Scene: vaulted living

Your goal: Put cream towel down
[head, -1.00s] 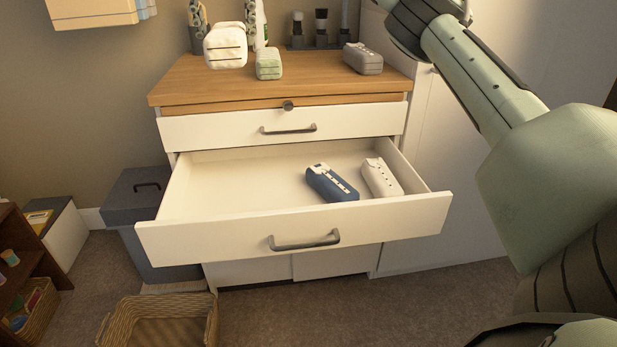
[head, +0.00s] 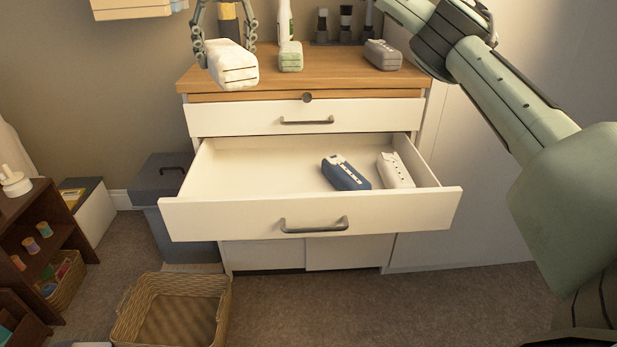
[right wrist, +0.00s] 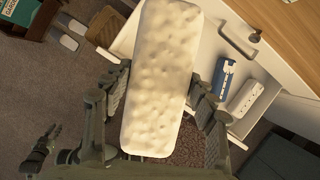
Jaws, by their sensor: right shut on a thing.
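My right gripper (head: 222,42) is shut on the cream towel (head: 232,66), a thick folded block. In the head view it hangs in front of the left part of the wooden dresser top (head: 330,72). In the right wrist view the towel (right wrist: 165,75) lies between the fingers of the right gripper (right wrist: 160,95). The open drawer (head: 250,212) below holds a blue towel (head: 345,173) and a white towel (head: 395,170) on its right side; its left side is bare. A dark jointed gripper, seemingly my left (right wrist: 42,150), shows small at the right wrist view's lower left.
A green towel (head: 291,57) and a grey towel (head: 382,54) lie on the dresser top, with bottles behind. A wicker basket (head: 172,308) stands on the floor at front left, near a grey bin (head: 170,190). A dark shelf (head: 38,245) is at the left.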

